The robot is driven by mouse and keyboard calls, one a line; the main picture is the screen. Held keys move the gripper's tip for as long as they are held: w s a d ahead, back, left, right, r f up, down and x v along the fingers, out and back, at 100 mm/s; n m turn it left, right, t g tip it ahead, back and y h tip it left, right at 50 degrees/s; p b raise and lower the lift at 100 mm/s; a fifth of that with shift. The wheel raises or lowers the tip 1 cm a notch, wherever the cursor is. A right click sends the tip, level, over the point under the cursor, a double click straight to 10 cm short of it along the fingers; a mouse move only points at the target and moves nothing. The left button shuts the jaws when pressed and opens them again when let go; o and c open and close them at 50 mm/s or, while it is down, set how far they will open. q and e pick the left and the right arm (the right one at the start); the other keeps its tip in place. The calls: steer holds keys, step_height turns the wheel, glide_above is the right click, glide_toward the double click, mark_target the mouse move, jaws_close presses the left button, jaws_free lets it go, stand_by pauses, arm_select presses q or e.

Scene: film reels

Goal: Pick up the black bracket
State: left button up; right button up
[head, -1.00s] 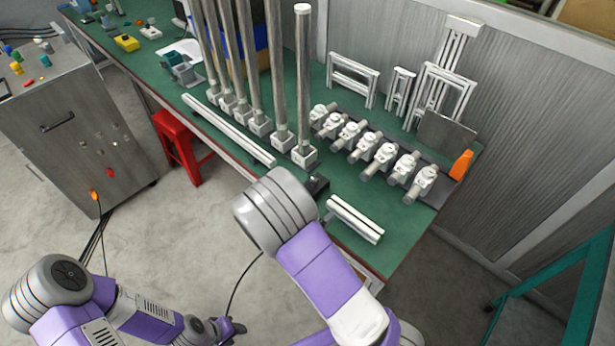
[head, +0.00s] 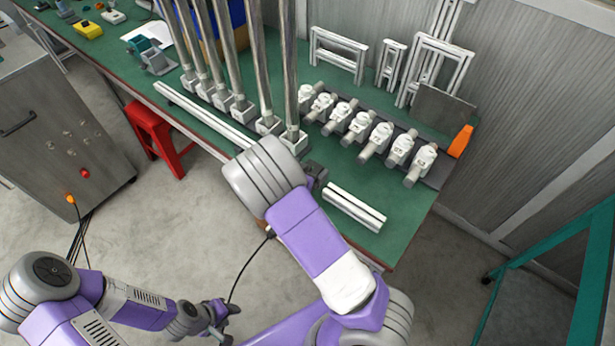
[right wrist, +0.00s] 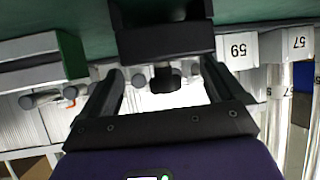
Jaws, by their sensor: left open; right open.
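The black bracket (right wrist: 165,42) shows in the right wrist view at the green table, dark and blocky, with a rounded dark knob below it. In the head view a dark piece that looks like it (head: 317,173) peeks out beside my right wrist, mostly hidden. My right gripper (right wrist: 163,80) is open, its two fingers spread on either side of the line to the bracket. The bracket lies beyond the fingertips, and I cannot tell whether they touch it. In the head view my right arm hides that gripper. My left gripper (head: 222,328) is open and empty, low over the floor.
A short aluminium profile (head: 354,208) lies right of the bracket. A long profile (head: 203,115) lies along the table's front edge. Tall posts on white blocks (head: 291,137) and a row of white-topped fittings (head: 375,140) stand behind. A red stool (head: 160,135) is at the left.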

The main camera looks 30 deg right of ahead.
steer(key=shift+w, duration=0.1)
steer(key=c, duration=1.3)
